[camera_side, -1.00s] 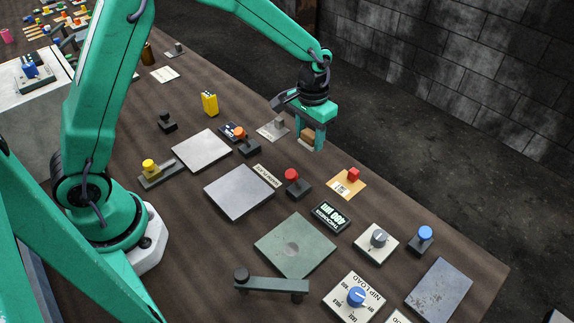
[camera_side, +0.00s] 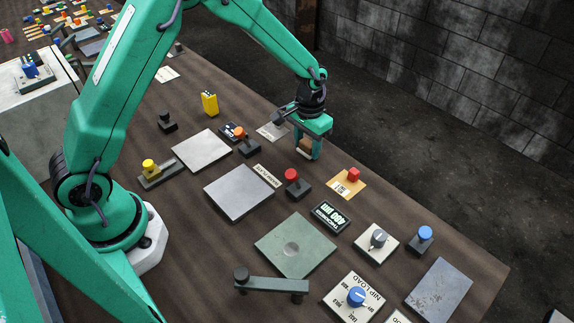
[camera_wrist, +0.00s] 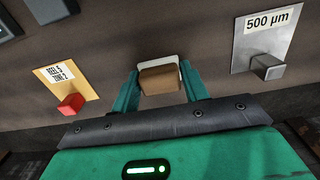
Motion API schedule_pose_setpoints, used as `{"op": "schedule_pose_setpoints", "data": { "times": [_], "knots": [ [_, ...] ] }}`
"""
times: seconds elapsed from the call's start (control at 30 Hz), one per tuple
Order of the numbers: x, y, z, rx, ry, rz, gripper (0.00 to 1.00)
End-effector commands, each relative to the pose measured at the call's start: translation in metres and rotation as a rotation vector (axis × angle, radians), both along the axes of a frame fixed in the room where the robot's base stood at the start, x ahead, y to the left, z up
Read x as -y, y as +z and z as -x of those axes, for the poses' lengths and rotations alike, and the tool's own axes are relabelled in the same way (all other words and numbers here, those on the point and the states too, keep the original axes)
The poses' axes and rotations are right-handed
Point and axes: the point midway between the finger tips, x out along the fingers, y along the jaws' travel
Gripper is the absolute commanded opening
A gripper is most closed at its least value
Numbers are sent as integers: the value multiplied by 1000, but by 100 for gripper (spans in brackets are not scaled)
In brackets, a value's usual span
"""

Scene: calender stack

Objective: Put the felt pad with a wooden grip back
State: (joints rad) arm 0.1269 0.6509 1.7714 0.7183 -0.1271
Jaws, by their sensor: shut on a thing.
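The felt pad with a wooden grip (camera_wrist: 160,80) is between the two fingers of my gripper (camera_wrist: 160,88), which is shut on its brown wooden block. A pale edge shows behind the block in the wrist view. In the side view the brown block (camera_side: 305,146) shows between the fingers of my gripper (camera_side: 308,152), low over the brown table near its far edge. I cannot tell whether the pad touches the table.
A plate marked 500 µm with a grey knob (camera_wrist: 265,45) is to the right in the wrist view. A yellow tag with a red block (camera_wrist: 72,95) is to the left.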

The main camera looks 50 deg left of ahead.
Motion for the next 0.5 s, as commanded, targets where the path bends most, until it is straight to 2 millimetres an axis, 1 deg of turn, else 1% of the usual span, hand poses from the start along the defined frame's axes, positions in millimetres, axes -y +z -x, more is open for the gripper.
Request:
{"op": "schedule_pose_setpoints", "data": {
  "times": [0.37,0.4,0.5],
  "knots": [
    [0,-3,0,-1,0,0,23],
    [0,-3,0,-1,0,0,48],
    [0,-3,0,-1,0,0,66]
  ]
}}
